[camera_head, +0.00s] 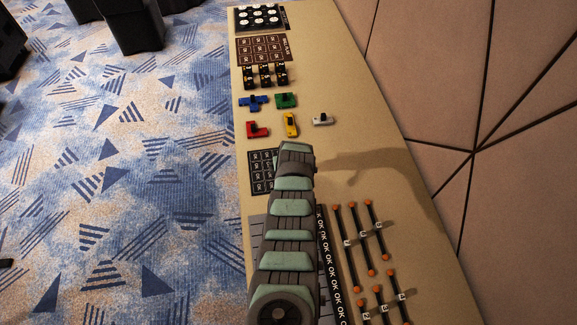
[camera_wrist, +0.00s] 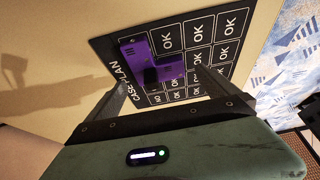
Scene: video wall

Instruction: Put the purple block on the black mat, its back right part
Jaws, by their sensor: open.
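The purple block (camera_wrist: 160,61) is an L-shaped piece with a black knob. In the wrist view it lies over the black mat (camera_wrist: 111,63), covering cells beside the lettered edge. My gripper (camera_wrist: 160,76) is open, with one finger on each side of the block and visible space around it. Whether the block rests fully flat is hard to tell. In the head view the black mat (camera_head: 254,166) shows left of my arm, which covers its right part and hides the block and fingers.
Beyond the mat lie red (camera_head: 257,129), yellow (camera_head: 290,125), grey (camera_head: 322,119), blue (camera_head: 253,101) and green (camera_head: 286,100) blocks. A brown mat (camera_head: 263,49) is farther back. Orange-tipped rods (camera_head: 362,237) lie right of my arm. The wall panel (camera_head: 450,90) borders the table's right.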

